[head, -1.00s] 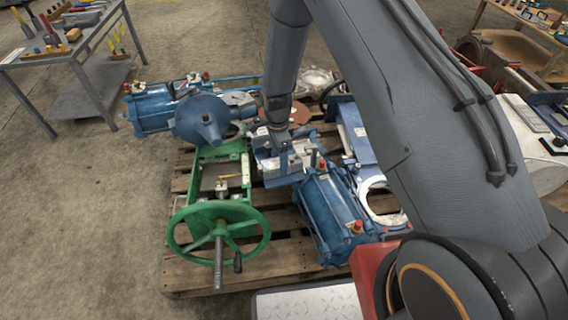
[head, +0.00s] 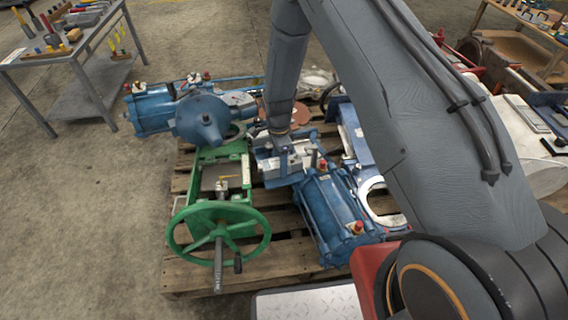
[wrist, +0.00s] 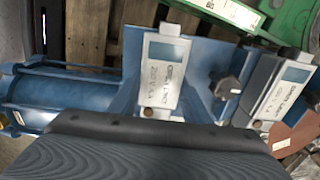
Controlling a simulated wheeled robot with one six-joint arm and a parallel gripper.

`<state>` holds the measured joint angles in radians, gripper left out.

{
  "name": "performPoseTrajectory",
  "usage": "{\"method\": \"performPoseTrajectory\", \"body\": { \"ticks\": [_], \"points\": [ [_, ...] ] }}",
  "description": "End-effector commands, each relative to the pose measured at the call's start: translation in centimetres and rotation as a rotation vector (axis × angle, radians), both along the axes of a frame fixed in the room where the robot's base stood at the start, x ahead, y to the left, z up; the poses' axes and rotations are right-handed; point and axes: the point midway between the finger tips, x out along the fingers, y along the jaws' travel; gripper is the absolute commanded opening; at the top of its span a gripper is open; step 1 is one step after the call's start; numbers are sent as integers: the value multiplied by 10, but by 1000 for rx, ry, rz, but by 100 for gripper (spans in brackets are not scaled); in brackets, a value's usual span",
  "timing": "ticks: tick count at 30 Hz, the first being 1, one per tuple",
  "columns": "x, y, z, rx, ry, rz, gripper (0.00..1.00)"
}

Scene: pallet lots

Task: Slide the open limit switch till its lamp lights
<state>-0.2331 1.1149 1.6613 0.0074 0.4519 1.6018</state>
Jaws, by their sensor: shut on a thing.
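Two pale grey limit switch boxes sit side by side on a blue bracket in the wrist view, a left one (wrist: 163,72) and a right one (wrist: 284,88). Each has a blue-grey window and printing that is upside down and too small to read surely, so I cannot tell which is the open one. No lit lamp is discernible on either. A dark knob (wrist: 228,88) stands between them. In the head view my gripper (head: 284,156) is down at the boxes on the blue actuator (head: 333,212). It is shut on a switch, its fingertips mostly hidden.
A green frame with a handwheel (head: 218,238) stands close on the left of the wooden pallet (head: 190,276). Another blue actuator (head: 150,108) lies behind it. A tool table (head: 75,58) is at the far left. Open floor lies left of the pallet.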

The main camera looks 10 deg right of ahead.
Motion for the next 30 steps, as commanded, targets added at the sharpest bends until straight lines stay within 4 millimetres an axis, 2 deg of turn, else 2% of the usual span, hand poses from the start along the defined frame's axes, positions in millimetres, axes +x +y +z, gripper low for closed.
{"method": "performPoseTrajectory", "body": {
  "ticks": [8,9,12,22,26,30],
  "points": [
    [6,1,0,1,-5,0,3],
    [6,1,0,1,-5,0,49],
    [6,1,0,1,-4,0,61],
    [6,1,4,1,-4,0,61],
    [7,1,20,1,-5,0,61],
    [10,2,45,1,-6,0,61]
  ]
}}
